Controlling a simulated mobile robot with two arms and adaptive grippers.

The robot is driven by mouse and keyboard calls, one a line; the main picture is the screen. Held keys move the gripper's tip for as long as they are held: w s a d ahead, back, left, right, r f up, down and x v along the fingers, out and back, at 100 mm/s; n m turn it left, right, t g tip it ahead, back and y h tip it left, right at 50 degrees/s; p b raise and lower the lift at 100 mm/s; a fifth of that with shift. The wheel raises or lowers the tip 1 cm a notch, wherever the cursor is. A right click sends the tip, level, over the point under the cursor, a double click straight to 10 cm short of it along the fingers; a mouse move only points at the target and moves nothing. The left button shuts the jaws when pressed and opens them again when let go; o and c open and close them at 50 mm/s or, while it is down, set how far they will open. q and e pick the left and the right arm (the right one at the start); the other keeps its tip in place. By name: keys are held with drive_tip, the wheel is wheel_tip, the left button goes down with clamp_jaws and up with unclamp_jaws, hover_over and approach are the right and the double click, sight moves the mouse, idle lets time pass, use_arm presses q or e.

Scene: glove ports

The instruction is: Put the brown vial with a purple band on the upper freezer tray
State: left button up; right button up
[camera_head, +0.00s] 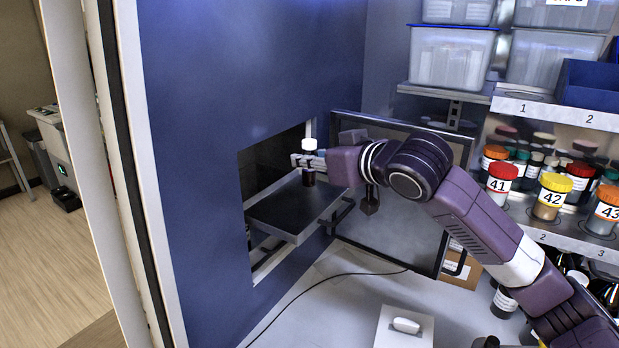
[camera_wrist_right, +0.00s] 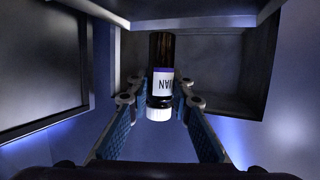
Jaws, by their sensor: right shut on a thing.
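The brown vial (camera_wrist_right: 162,48) has a white cap, a white label and a thin purple band at the label's edge. In the head view the vial (camera_head: 309,178) is upright, its cap (camera_head: 309,145) above my fingers. My right gripper (camera_head: 308,160) is shut on it, at the freezer opening. It also shows in the right wrist view (camera_wrist_right: 160,102), fingers on both sides of the vial. A dark freezer tray (camera_head: 290,210) juts from the opening below the vial; the vial appears above it, apart from it as far as I can tell. My left gripper is not in view.
The freezer door (camera_head: 395,225) stands open to the right of the opening, behind my right arm. Shelves at the right hold a red-capped jar (camera_head: 498,185), a yellow-capped jar (camera_head: 551,197) and other bottles. A cable (camera_head: 330,288) lies on the white counter.

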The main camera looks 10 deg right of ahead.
sight(313, 183)
drive_tip(key=shift+f, duration=0.8)
wheel_tip(313, 183, down, 4)
drive_tip(key=shift+r+p, duration=0.2)
drive_tip(key=shift+p, duration=0.15)
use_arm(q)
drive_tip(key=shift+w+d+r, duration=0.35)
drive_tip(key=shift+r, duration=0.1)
use_arm(e)
drive_tip(key=o, duration=0.9)
drive_tip(key=shift+f, duration=0.1)
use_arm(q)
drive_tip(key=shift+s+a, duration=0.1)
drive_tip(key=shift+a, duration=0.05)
use_arm(e)
drive_tip(key=shift+o, duration=0.2)
